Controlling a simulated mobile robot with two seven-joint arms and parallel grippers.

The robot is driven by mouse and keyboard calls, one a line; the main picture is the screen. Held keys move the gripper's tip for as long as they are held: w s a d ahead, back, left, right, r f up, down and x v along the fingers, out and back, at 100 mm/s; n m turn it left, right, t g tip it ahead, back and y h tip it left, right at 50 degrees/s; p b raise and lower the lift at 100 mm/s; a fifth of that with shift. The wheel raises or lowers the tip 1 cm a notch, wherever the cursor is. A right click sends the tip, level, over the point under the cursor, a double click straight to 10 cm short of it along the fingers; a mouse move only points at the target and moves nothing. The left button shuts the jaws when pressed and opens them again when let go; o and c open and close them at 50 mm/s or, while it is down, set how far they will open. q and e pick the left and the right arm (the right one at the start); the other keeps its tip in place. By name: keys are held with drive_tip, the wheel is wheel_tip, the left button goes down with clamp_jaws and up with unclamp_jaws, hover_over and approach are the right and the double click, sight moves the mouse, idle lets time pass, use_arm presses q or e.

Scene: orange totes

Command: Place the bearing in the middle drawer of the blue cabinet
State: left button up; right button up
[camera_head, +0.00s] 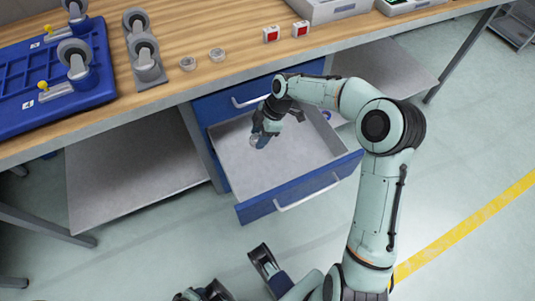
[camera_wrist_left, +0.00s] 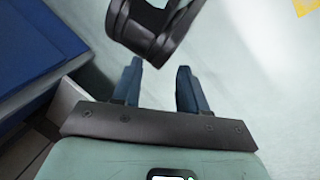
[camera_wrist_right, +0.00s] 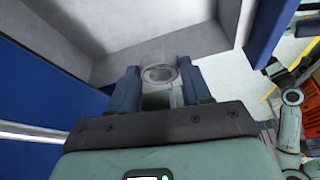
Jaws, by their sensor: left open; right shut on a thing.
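The blue cabinet (camera_head: 229,101) stands under the workbench. A drawer (camera_head: 311,189) below its closed top drawer is pulled open, with a grey interior. My right gripper (camera_head: 259,139) reaches down inside that drawer. In the right wrist view my right gripper (camera_wrist_right: 163,84) is shut on the bearing (camera_wrist_right: 160,73), a grey metal ring between the blue fingers. Grey drawer wall and floor show behind the bearing; the gap to the floor is unclear. My left gripper (camera_wrist_left: 157,72) is open and empty, away from the drawer over the floor.
Two more metal rings (camera_head: 188,63) (camera_head: 217,54) lie on the wooden bench top (camera_head: 182,96). A blue tray with casters (camera_head: 57,95), two red-and-white boxes (camera_head: 271,34) and grey bins (camera_head: 330,9) are also there. A grey shelf (camera_head: 135,160) is left of the cabinet.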

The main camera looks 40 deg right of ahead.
use_arm(q)
drive_tip(key=w+a+f+t+b, duration=0.1)
drive_tip(key=w+a+f+b, duration=0.15)
drive_tip(key=w+f, duration=0.2)
use_arm(e)
hover_over(258, 170)
drive_tip(key=d, duration=0.1)
wheel_tip(258, 170, down, 11)
wheel_tip(258, 170, down, 3)
drive_tip(key=shift+s+d+f+b, duration=0.15)
drive_tip(key=shift+b, duration=0.5)
use_arm(q)
drive_tip(key=shift+n+g+y, duration=0.3)
drive_tip(key=shift+g+y, duration=0.2)
drive_tip(key=shift+s+a+f+b, duration=0.25)
drive_tip(key=shift+s+f+b, duration=0.15)
drive_tip(key=shift+s+f, duration=0.45)
drive_tip(key=shift+s+a+f+b, duration=0.2)
drive_tip(key=shift+s+f+b, duration=0.15)
drive_tip(key=shift+s+f, duration=0.5)
use_arm(e)
drive_tip(key=shift+f, duration=2.55)
use_arm(q)
drive_tip(key=shift+s+r, duration=0.1)
use_arm(e)
drive_tip(key=shift+f, duration=0.1)
drive_tip(key=o, duration=1.1)
drive_tip(key=shift+f, duration=0.1)
